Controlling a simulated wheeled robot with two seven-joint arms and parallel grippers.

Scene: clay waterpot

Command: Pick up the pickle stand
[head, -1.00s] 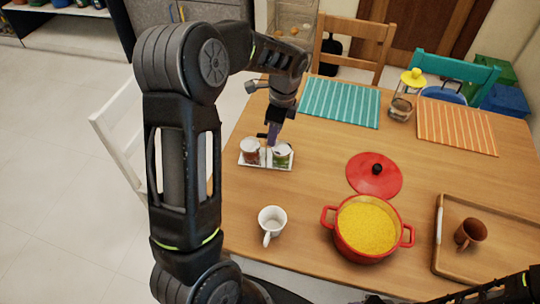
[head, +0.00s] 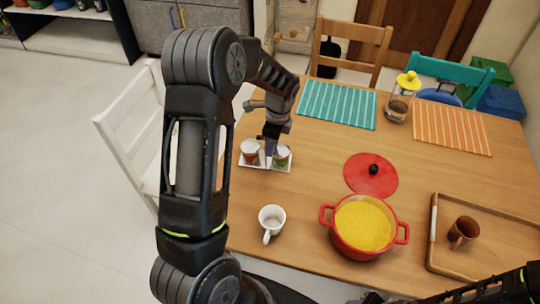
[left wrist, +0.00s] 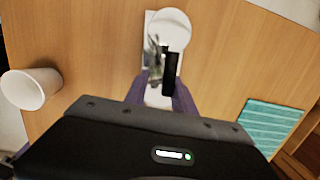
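The pickle stand (head: 266,167) is a small white tray on the table's left part, with a dark upright piece (left wrist: 169,72) that looks like its handle. It bears a reddish jar (head: 250,152) and a green jar (head: 282,157), both with white lids. My left gripper (head: 270,150) points down between the jars. In the left wrist view its purple fingers (left wrist: 162,80) stand apart, with the dark piece between their tips; contact cannot be told. One white lid (left wrist: 172,28) shows beyond them. The gripper hides part of the stand. My right gripper is not clearly seen; only dark arm parts show at bottom right.
A white mug (head: 271,220) stands in front of the stand. A red pot (head: 362,226) of yellow food and its red lid (head: 371,174) are to the right. A wooden tray (head: 434,226) holds a brown cup (head: 463,231). A teal placemat (head: 338,104) lies behind.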

